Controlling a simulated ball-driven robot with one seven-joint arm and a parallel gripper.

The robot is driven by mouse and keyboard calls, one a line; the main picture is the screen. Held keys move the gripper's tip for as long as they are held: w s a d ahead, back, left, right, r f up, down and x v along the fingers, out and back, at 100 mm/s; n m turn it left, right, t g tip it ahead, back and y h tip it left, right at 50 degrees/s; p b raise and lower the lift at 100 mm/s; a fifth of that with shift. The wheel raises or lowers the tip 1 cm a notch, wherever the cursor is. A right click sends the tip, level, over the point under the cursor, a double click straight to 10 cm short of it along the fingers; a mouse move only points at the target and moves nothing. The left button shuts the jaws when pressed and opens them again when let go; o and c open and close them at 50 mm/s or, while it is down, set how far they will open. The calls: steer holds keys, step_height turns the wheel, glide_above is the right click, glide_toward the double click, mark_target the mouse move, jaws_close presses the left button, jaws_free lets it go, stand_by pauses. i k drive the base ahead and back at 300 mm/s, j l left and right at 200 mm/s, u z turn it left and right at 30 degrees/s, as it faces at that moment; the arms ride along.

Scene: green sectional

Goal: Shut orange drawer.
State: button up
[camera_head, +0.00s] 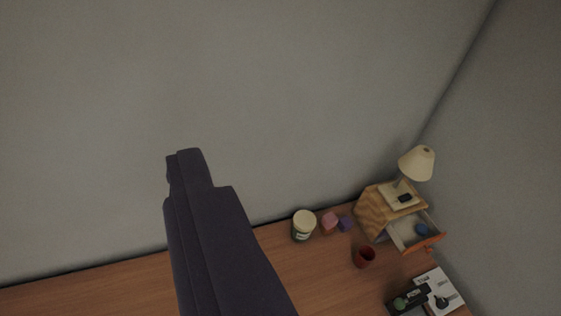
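The orange drawer (426,244) is pulled out from a small wooden cabinet (374,213) at the right, near the room corner. Its orange front faces lower right, and a small blue object (421,230) lies inside its pale tray. My gripper (185,158) is the dark purple shape that rises from the bottom of the picture at the left. It points up toward the bare wall, well to the left of the drawer and apart from it. I see nothing held at its tip. The gap between its fingers cannot be made out.
A lamp (416,163) and a dark small item (404,198) stand on the cabinet. A red cup (364,257), a cream-lidded jar (303,225), a pink block (330,222) and a purple block (346,224) are left of it. A dark tray (408,301) and white booklet (440,289) lie below the drawer.

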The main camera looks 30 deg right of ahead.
mark_target(401, 229)
steer(key=z, duration=1.8)
